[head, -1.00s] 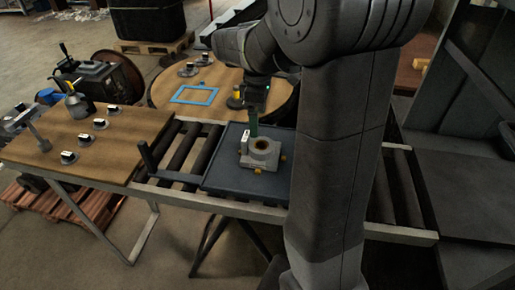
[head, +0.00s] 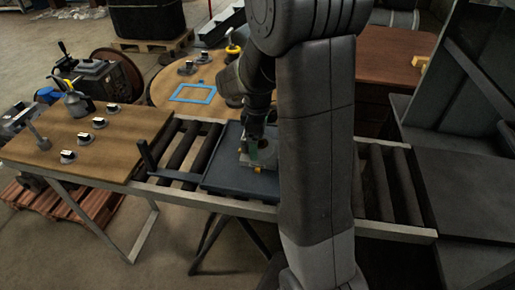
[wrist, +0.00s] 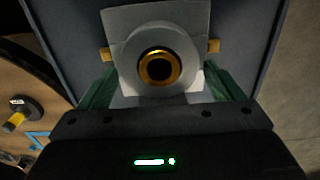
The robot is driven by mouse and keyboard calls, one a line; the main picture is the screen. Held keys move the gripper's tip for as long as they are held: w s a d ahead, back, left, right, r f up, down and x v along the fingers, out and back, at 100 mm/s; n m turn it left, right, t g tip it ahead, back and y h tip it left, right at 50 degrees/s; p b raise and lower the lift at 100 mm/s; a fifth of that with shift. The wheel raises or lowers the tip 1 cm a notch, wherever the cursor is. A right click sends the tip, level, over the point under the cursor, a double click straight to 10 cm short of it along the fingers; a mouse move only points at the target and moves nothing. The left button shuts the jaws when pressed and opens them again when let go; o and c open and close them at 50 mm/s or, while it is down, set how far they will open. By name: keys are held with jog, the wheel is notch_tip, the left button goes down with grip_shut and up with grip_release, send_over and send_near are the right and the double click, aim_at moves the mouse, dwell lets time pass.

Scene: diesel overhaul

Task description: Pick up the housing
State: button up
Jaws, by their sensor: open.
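The housing (wrist: 127,22) is a pale grey block with a round boss and a brass-coloured ring in its bore, with small yellow tabs at its sides. In the head view the housing (head: 244,159) sits on a dark tray (head: 228,182), mostly hidden behind my gripper and arm. My gripper (wrist: 165,88) is open, its green fingers on either side of the housing's near part in the wrist view. It also shows in the head view (head: 262,154), low over the tray. I cannot tell whether the fingers touch the housing.
The tray lies on a roller conveyor (head: 185,150). A wooden table (head: 120,130) with several small labelled parts and an oil can stands left. A round table (head: 165,90) with a blue frame (head: 193,94) is behind. Bare rollers lie to the right.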

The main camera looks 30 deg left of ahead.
jog(key=c, duration=1.8)
jog(key=shift+r, duration=0.1)
